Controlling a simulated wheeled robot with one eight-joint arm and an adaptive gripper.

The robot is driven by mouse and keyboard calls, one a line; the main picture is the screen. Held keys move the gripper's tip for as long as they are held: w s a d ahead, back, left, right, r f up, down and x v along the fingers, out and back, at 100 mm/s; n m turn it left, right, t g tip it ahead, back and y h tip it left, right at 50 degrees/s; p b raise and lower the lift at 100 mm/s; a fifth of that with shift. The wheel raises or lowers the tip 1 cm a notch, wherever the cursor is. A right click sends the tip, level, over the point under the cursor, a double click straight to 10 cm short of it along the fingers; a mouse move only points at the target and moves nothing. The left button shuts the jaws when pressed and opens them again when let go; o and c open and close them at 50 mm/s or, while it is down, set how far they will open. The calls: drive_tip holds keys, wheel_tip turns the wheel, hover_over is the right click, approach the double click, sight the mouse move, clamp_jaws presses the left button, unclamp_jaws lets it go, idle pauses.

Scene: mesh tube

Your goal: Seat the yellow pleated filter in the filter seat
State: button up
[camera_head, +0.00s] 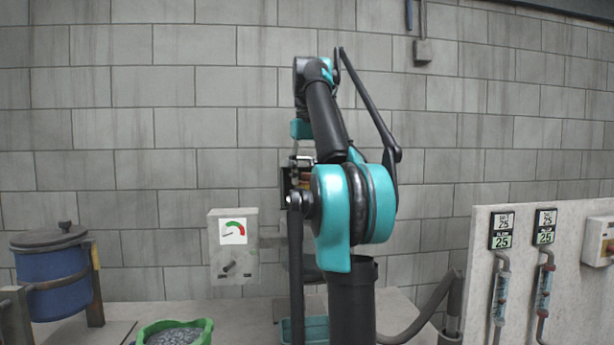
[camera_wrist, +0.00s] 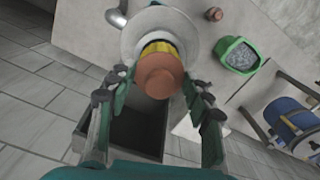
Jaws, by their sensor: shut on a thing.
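The yellow pleated filter shows in the wrist view as an orange-brown round end cap (camera_wrist: 160,76) with a yellow band (camera_wrist: 158,47) beyond it. My gripper (camera_wrist: 158,82) has its two fingers on either side of the cap and is shut on the filter. A pale round flange (camera_wrist: 133,35), which appears to be the filter seat, surrounds the yellow end in this view. I cannot tell how deep the filter sits in it or whether they touch. In the head view my arm hides most of this area; a small orange-yellow patch shows behind it.
A green bowl of grey pellets (camera_head: 148,333) stands at front left, with a blue lidded drum (camera_head: 53,282) beyond it. A grey gauge box (camera_head: 233,268) is near the wall. A panel with meters (camera_head: 479,270) stands right. A dark open bin (camera_wrist: 142,150) lies below my gripper.

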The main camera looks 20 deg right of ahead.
drive_tip(key=shift+f, duration=2.55)
drive_tip(key=o, duration=1.3)
drive_tip(key=shift+r, duration=3.8)
